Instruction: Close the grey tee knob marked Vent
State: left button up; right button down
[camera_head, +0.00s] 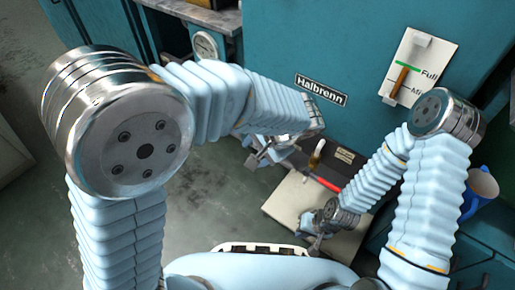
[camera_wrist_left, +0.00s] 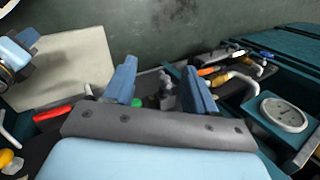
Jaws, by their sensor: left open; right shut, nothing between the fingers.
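A small grey knob (camera_wrist_left: 167,92) stands between the spread fingers of my left gripper (camera_wrist_left: 160,88) in the left wrist view. It looks like the tee knob, but no Vent marking can be read. The fingers appear to be on either side of the knob; I cannot tell if either touches it. In the head view my left gripper (camera_head: 262,150) is low in front of the blue cabinet, and the knob cannot be made out there. My right gripper (camera_head: 316,234) is shut and empty over the pale board at the lower right.
A red handle (camera_head: 323,181) lies right of my left gripper; it also shows in the left wrist view (camera_wrist_left: 62,112). A green cap (camera_wrist_left: 136,102) sits close beside the left finger. Yellow and orange handles (camera_wrist_left: 208,70) and a gauge (camera_wrist_left: 284,114) are further right. A blue mug (camera_head: 479,190) stands far right.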

pick_arm(q)
jog(key=shift+w, duration=0.1)
jog(key=w+d+n+g+h, duration=0.1)
jog(key=w+n+g+h, duration=0.2)
jog(key=w, duration=1)
jog(key=shift+n+t, duration=0.3)
jog(key=shift+n, duration=0.5)
jog(key=f, duration=0.4)
jog(key=a+f+b, duration=0.1)
jog(key=f, duration=0.4)
jog(key=w+a+f+b, duration=0.1)
jog(key=f, duration=0.4)
jog(key=shift+a, duration=0.1)
jog(key=shift+s, duration=0.1)
jog(key=shift+c, duration=0.5)
